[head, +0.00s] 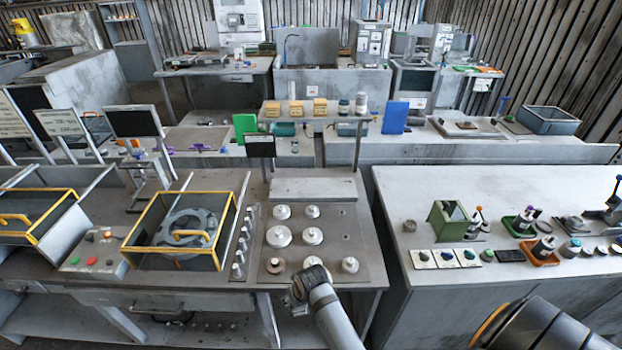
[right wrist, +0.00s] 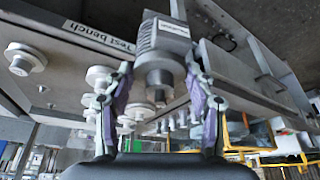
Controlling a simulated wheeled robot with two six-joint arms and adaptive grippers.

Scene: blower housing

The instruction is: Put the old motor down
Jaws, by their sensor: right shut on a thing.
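In the right wrist view a grey ribbed motor (right wrist: 161,40) with a pale label sits between the purple-lined fingers of my right gripper (right wrist: 159,88). The gripper is shut on it. The label's text is too small to read. Behind the motor is the edge marked "Test bench" (right wrist: 100,37). In the head view the end of my right arm (head: 309,286) is at the front edge of the grey bench, by the plate with round white pieces. The fingers and motor cannot be made out there. My left gripper is not in view.
Round white pieces (head: 279,236) stand on a bench plate (head: 345,238). To its left, a yellow-rimmed box (head: 128,254) holds a grey round housing (head: 183,228). A green holder (head: 449,220) and small trays stand on the right-hand bench (head: 410,190). That bench's left part is clear.

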